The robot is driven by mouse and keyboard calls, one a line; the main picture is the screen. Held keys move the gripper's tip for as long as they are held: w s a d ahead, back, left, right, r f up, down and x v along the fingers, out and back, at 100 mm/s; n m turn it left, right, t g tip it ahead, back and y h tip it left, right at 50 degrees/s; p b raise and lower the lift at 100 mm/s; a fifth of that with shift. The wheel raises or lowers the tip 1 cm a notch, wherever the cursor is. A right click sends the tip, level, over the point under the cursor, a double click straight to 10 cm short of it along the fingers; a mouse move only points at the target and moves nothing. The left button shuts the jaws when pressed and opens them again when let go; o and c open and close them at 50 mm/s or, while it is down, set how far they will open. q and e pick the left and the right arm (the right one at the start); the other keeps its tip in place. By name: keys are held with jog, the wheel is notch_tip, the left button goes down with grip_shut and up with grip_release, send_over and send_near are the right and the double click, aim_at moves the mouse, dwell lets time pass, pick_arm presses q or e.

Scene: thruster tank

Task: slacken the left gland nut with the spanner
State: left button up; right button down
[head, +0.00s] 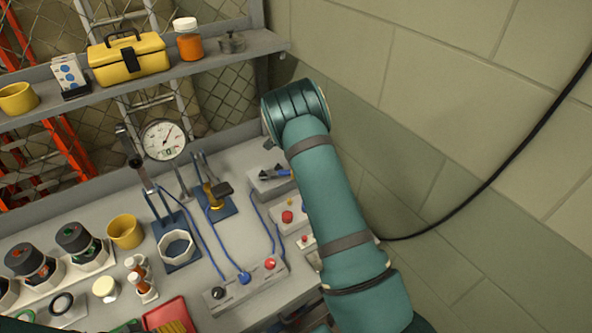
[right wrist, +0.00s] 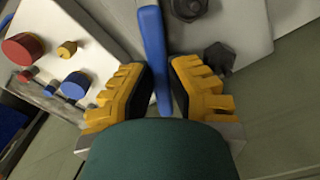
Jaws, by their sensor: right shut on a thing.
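My right gripper (right wrist: 161,85) is shut on the blue handle of the spanner (right wrist: 152,35), with a yellow-and-black finger on each side. The spanner's head is out of the right wrist view. Two dark hex nuts, one at the top edge (right wrist: 188,8) and one lower (right wrist: 218,57), stand on a pale block right of the handle; I cannot tell which is the left gland nut. In the head view a blue and dark tool end (head: 283,173) shows at a small grey block (head: 262,187), beside my right arm. The arm hides the right gripper there. My left gripper is not in view.
A panel with red and blue knobs (right wrist: 75,85) lies left of the handle. On the bench are a dial gauge (head: 164,140), a pale ring (head: 176,246), a yellow cup (head: 125,231) and a button box (head: 245,284). A wall (head: 430,150) stands close on the right.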

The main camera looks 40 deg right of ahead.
pick_arm(q)
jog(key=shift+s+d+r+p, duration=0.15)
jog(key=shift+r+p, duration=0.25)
jog(key=shift+p, duration=0.15)
pick_arm(e)
jog(key=shift+r, duration=0.8)
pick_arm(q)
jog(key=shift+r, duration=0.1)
pick_arm(e)
jog(key=shift+d+r, duration=0.1)
pick_arm(q)
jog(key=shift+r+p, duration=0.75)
jog(key=shift+p, duration=0.05)
pick_arm(e)
jog(key=shift+s+d+r, duration=0.55)
jog(key=shift+d+r, duration=0.2)
jog(key=shift+d, duration=0.2)
jog(key=shift+s+d+r, duration=0.5)
jog(key=shift+d+r, duration=0.2)
jog(key=shift+d, duration=0.2)
